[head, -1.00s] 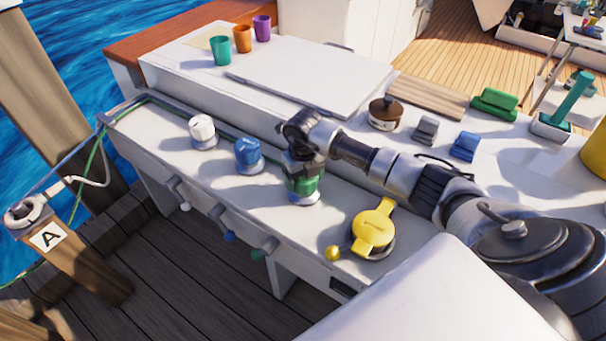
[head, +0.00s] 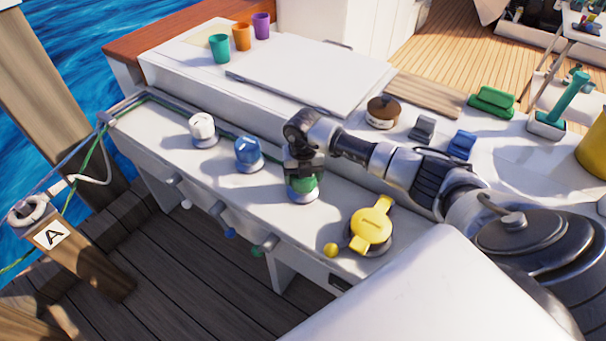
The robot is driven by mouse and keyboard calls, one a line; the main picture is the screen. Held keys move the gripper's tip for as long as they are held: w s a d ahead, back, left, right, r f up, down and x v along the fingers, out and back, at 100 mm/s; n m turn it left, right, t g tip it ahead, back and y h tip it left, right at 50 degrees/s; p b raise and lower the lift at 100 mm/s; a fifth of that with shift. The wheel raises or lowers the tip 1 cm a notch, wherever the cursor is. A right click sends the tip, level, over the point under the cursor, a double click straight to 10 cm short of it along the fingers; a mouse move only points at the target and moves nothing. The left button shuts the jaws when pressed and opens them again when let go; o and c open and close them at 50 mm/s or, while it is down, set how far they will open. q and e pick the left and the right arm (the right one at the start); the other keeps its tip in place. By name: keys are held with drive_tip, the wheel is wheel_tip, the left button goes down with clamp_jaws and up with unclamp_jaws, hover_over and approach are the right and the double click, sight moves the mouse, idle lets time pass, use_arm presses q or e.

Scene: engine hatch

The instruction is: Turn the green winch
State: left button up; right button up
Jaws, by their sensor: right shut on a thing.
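The green winch (head: 305,184) stands on the white side ledge in the head view, between the blue winch and the yellow winch. My right gripper (head: 303,172) points down over it and is shut on its green top. The gripper hides most of the winch; part of the green drum and the pale base show below the fingers. My left gripper is not in view.
A white winch (head: 203,128) and a blue winch (head: 248,151) stand to the left on the ledge (head: 150,128). A yellow winch (head: 371,224) with a handle stands close on the right. A flat white hatch (head: 315,75) lies behind.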

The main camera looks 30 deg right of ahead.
drive_tip(key=shift+r, duration=0.1)
drive_tip(key=o, duration=0.9)
wheel_tip(320, 180, up, 11)
drive_tip(key=shift+f, duration=0.15)
